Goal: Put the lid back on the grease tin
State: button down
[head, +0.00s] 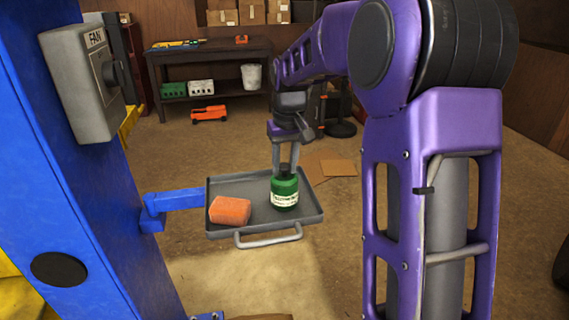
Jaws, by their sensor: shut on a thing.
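The green grease tin (285,198) with a pale label stands upright on the right part of a grey tray (242,188). My gripper (285,168) points straight down over the tin, its two fingers shut on the small dark lid (284,176) at the tin's top. The lid looks in line with the tin's mouth. I cannot tell whether it rests on the rim or sits slightly above it. The fingers hide part of the lid.
An orange sponge-like block (230,211) lies on the tray, left of the tin. The tray hangs by a blue arm (178,200) from a blue post (75,150) with a grey FAN switch box (82,85). A dark workbench (210,55) stands behind.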

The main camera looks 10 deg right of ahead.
dwell(0.9)
grip_release()
dwell(0.4)
jog(key=shift+r, duration=0.1)
jog(key=shift+r+p, duration=2.25)
jog(key=shift+r, duration=0.2)
jog(key=shift+r+p, duration=0.35)
jog(key=shift+r, duration=0.6)
grip_shut()
